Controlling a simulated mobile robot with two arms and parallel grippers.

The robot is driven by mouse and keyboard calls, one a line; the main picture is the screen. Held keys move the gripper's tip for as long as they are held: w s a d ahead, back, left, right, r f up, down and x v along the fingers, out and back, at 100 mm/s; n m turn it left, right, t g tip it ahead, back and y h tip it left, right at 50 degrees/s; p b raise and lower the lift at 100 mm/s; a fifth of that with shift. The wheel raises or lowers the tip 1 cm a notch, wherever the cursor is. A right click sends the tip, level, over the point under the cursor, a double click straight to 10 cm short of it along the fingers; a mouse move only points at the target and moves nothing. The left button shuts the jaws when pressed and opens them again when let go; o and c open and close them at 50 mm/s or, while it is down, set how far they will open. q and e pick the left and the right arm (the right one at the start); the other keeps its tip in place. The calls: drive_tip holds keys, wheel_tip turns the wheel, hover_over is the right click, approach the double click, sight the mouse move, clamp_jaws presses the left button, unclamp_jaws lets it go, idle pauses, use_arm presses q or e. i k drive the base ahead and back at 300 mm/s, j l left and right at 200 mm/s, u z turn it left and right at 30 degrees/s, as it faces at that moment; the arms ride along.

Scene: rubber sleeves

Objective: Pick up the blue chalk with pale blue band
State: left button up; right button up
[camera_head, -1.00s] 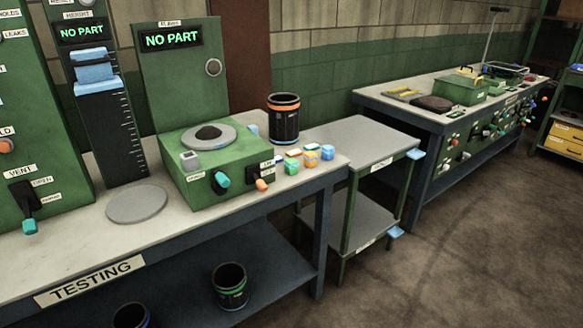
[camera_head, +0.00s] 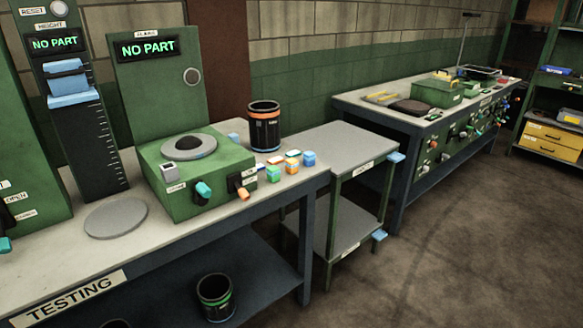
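A small group of coloured chalk pieces sits at the right end of the testing bench. A blue piece (camera_head: 309,159) is the rightmost of them, close to the bench's right edge. It is too small to tell its band's shade for certain. An orange piece (camera_head: 292,167) stands just left of it, and a green piece (camera_head: 272,175) stands further left and nearer the front. Flatter, lighter pieces lie behind and beside these. Neither of my grippers is in view.
A black bin with an orange band (camera_head: 264,126) stands behind the pieces. A green tester (camera_head: 198,178) is to their left on the bench (camera_head: 62,258). A grey cart (camera_head: 328,143) adjoins the bench's right end. Open floor (camera_head: 450,240) lies front right.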

sight(309, 158)
drive_tip(key=u, duration=2.15)
drive_tip(key=z, duration=2.25)
drive_tip(key=i+u, duration=0.45)
drive_tip(key=i, duration=0.4)
